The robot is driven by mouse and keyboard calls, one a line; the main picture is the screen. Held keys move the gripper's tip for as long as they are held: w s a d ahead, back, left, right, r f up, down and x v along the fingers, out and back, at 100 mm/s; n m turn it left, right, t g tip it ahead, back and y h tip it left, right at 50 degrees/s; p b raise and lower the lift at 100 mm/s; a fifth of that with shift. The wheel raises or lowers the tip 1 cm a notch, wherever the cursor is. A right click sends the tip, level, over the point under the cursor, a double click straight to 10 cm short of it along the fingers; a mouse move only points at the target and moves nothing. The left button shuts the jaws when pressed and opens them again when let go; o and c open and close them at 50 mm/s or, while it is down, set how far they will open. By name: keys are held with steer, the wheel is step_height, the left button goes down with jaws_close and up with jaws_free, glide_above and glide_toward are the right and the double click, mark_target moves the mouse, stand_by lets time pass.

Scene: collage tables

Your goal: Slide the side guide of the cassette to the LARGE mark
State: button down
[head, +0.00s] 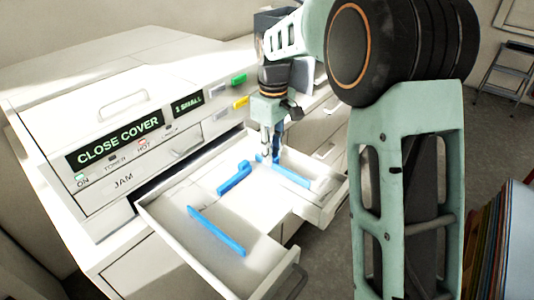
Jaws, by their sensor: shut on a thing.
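The cassette (181,251) is a white open tray pulled out of the copier's front. Inside it are blue guides: a long one at the front left (216,230), a short bent one in the middle (235,177), and a long side guide at the right (292,177). My gripper (268,155) points down at the far end of the right side guide and is shut on it. Part of that guide's upright tab is hidden by the fingers. I cannot make out the LARGE mark.
A stepladder (505,75) and colourful upright sheets (500,245) are at the right.

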mark_target(275, 155)
steer(key=shift+w+d+r, duration=0.1)
steer(key=shift+w+d, duration=0.2)
steer(key=c, duration=1.9)
jaws_free()
steer(key=shift+w+d, duration=0.15)
steer(key=shift+c, duration=0.2)
steer(key=shift+r, duration=0.2)
step_height(275, 155, up, 12)
steer(key=shift+f, duration=0.25)
